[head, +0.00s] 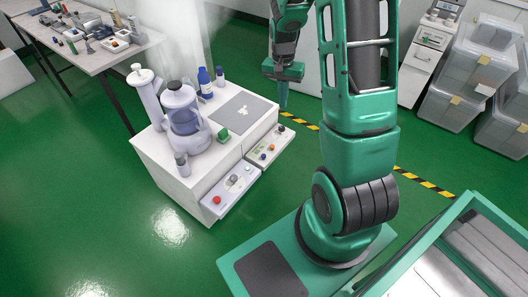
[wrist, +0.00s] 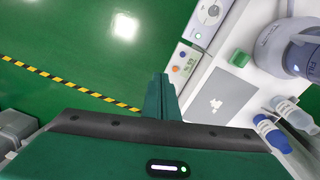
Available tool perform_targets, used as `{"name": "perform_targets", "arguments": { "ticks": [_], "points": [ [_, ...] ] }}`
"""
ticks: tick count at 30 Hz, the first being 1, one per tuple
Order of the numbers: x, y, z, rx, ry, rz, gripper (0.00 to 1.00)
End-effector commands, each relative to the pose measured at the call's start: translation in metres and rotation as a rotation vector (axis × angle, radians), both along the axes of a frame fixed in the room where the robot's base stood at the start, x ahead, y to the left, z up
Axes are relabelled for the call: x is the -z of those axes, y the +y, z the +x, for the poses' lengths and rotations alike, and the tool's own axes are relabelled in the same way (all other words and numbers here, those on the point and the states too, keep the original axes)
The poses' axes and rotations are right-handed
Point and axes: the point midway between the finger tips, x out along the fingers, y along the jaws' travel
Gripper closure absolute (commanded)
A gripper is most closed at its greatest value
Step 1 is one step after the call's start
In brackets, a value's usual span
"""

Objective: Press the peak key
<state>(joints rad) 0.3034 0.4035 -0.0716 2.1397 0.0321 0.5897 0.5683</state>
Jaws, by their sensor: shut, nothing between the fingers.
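Two pale control panels project from the front of the white cabinet: a near one (head: 228,193) with a red button and grey knobs, and a far one (head: 273,146) with small orange, red and blue controls. In the wrist view, a panel with small coloured controls (wrist: 186,62) and a grey round dial (wrist: 210,13) shows at upper middle. The labels are too small to read, so I cannot tell which is the peak key. My gripper (head: 283,105) is shut and empty, pointing down near the cabinet's far end; its fingers (wrist: 158,84) also show in the wrist view.
The white cabinet (head: 155,150) carries a lidded jar (head: 183,110), bottles including a blue one (head: 205,82), a green block (head: 222,135) and a grey mat (head: 243,113). Clear plastic bins (head: 470,75) stand at right. Green floor (head: 100,200) is open in front.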

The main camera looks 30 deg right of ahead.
Motion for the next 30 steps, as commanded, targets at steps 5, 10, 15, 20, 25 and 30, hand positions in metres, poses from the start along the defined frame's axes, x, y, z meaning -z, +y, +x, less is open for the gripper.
{"name": "perform_targets", "arguments": {
  "ticks": [5,10,15,20,25,30],
  "points": [
    [0.074,-0.001,0.037,0.085,-0.002,0.027,1.00],
    [0.142,0.003,0.064,0.167,-0.015,0.057,1.00],
    [0.193,0.009,0.077,0.231,-0.024,0.086,1.00],
    [0.215,0.012,0.082,0.263,-0.029,0.097,1.00],
    [0.219,0.012,0.084,0.269,-0.031,0.100,1.00],
    [0.218,0.012,0.083,0.269,-0.030,0.100,1.00]
  ]
}}
